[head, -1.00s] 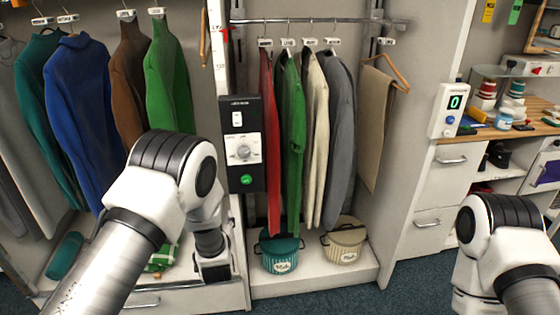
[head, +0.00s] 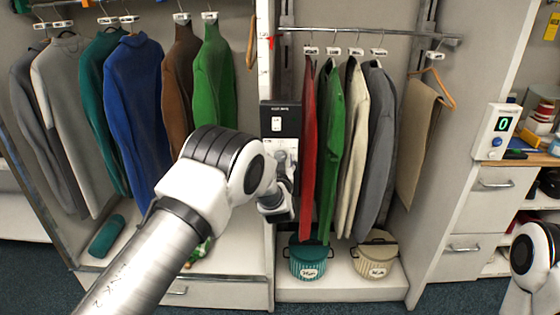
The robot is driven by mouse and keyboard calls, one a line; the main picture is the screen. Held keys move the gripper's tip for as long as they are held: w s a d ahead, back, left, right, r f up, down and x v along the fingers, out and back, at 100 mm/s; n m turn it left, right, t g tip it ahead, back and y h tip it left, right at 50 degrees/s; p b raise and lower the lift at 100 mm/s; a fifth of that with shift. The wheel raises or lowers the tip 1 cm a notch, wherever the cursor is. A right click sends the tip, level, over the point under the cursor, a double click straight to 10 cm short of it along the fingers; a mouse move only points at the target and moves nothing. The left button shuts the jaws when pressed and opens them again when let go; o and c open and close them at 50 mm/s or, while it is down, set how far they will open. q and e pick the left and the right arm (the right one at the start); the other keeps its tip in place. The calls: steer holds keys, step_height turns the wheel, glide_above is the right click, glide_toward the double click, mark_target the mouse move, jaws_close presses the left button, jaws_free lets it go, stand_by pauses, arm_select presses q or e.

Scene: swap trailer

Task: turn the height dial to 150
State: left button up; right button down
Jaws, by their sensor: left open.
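The black control panel (head: 280,109) hangs on the divider between the two wardrobe bays. It has a small white switch (head: 276,124) near its top and a pale dial plate (head: 287,145) below. My left gripper (head: 284,162) is open in front of the dial plate, and its fingers cover most of the dial. I cannot tell whether the fingers touch the dial, and the scale and setting cannot be read. The green button below is hidden behind my left gripper. My right gripper is out of view.
A clothes rail (head: 370,32) with hanging garments fills the bay just right of the panel; the red garment (head: 308,150) hangs close to my left gripper. A display box (head: 497,131) shows 0.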

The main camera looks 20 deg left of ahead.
arm_select(q)
steer(key=shift+d, duration=0.1)
steer(key=c, duration=1.1)
steer(key=shift+c, duration=0.2)
